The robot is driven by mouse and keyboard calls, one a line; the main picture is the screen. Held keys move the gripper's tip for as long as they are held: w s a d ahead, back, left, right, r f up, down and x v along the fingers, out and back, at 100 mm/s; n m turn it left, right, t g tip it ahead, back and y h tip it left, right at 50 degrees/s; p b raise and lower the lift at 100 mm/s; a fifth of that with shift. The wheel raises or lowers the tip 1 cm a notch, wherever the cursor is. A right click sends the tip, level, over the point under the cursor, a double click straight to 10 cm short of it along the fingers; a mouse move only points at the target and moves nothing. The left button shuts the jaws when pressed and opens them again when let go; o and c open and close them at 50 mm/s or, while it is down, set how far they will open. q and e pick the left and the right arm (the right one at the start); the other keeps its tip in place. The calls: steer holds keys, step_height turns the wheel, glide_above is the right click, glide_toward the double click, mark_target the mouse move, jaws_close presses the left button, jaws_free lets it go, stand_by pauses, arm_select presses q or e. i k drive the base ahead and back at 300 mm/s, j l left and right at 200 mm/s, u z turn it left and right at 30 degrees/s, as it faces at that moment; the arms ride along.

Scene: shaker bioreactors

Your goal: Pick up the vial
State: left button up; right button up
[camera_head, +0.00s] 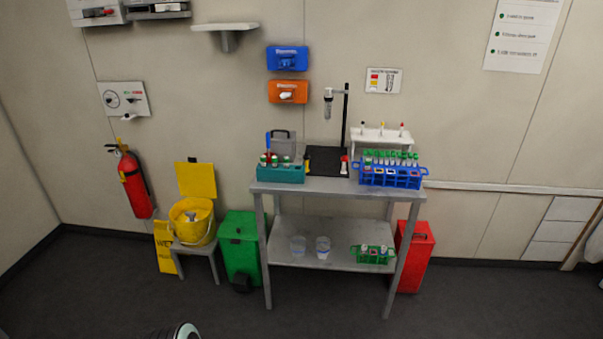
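Several small vials with green caps stand in a teal rack (281,174) at the left end of the grey table's top. More green-capped tubes (390,156) stand in a blue rack (391,179) at the right end. A green rack (373,255) on the lower shelf also holds a few small vials. I cannot tell which vial the task means. Neither of my grippers is in view. Only a rounded dark and grey piece, perhaps part of me, shows at the bottom edge, well apart from the table.
The grey table (335,187) stands against the wall, with two clear cups (322,246) on its shelf. A green bin (238,246), a red bin (416,258), and a yellow bucket (192,222) on a stool flank it. The floor in front is clear.

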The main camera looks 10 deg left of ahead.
mark_target(367, 163)
steer(key=u, duration=1)
steer(key=i+l+u, duration=0.1)
steer(key=l+u, duration=0.8)
steer(key=u, duration=0.15)
steer(key=l+u, duration=0.25)
steer(key=l, duration=0.3)
steer(key=k+l+u, duration=0.25)
steer(key=l, duration=0.25)
steer(key=k+l+u, duration=0.1)
steer(key=l, duration=0.45)
steer(key=k+l, duration=0.1)
steer(key=l, duration=0.4)
steer(key=u, duration=0.05)
